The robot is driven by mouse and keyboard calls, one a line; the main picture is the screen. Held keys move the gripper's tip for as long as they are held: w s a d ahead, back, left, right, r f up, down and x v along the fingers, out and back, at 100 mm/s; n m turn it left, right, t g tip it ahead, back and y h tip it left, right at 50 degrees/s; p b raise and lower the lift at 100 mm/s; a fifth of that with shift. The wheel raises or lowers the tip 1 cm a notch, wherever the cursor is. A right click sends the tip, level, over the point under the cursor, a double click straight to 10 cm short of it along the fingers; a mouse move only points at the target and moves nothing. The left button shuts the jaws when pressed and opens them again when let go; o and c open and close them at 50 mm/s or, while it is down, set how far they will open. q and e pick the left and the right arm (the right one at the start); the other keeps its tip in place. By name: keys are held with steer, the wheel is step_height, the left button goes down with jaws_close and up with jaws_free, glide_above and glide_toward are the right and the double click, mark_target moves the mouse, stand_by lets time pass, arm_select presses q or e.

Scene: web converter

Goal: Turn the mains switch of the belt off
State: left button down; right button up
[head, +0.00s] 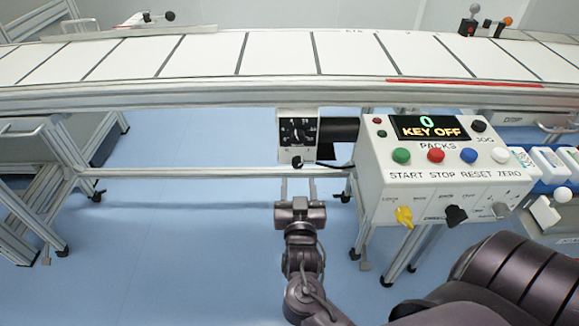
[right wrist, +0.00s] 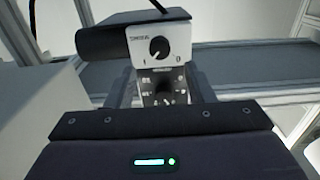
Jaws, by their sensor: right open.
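The belt (head: 280,55) runs across the back of the head view. A small white box (head: 283,154) hangs under its front rail, with a dark dial panel (head: 298,130) and a small black knob (head: 296,161) below. The right wrist view shows this box the other way up, with the black knob (right wrist: 159,49) above and the dark dial (right wrist: 165,98) below; the knob's white mark slants down-left. My left gripper is out of view.
A white control box (head: 375,170) stands right of the small box, its display (head: 430,127) reading "0 KEY OFF". It has coloured buttons, a yellow key knob (head: 404,216) and a black knob (head: 455,215). A dark cylinder (head: 338,130) joins the small box.

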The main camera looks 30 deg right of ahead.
mark_target(298, 165)
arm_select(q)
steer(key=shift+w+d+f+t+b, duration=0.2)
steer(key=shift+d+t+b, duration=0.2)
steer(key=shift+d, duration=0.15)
arm_select(e)
steer(key=x, duration=0.7)
